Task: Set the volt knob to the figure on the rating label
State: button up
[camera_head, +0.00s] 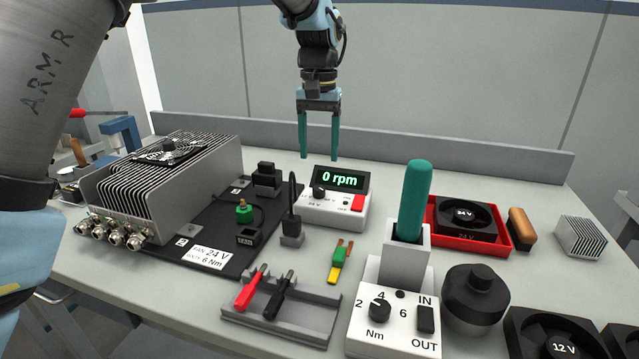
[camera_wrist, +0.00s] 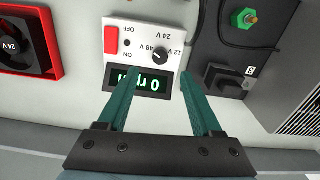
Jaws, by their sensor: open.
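The volt knob (camera_head: 318,191) is a small black knob on the white control box (camera_head: 330,213). The box has a display (camera_head: 342,179) reading 0 rpm and a red switch (camera_head: 357,202). In the wrist view the knob (camera_wrist: 160,53) shows among inverted 12 V, 24 V and 48 V marks; I cannot tell its exact setting. The rating label (camera_head: 208,257) on the black board reads fan 24 V and 6 Nm. My gripper (camera_head: 319,157) is open and empty, its teal fingers pointing down above and behind the box. In the wrist view its fingertips (camera_wrist: 156,76) flank the display.
A finned metal unit (camera_head: 175,180) stands on the black board at left. A teal-handled tool (camera_head: 413,205) stands in a holder at right, by a torque box (camera_head: 393,325). A red tray (camera_head: 513,228) holds a fan. Red and black probes (camera_head: 252,287) lie in front.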

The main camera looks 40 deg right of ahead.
aim_at(318, 189)
notch_tip(318, 189, down, 9)
jog(key=shift+r+p, duration=0.15)
jog(key=shift+p, duration=0.45)
jog(key=shift+c, duration=0.4)
grip_shut()
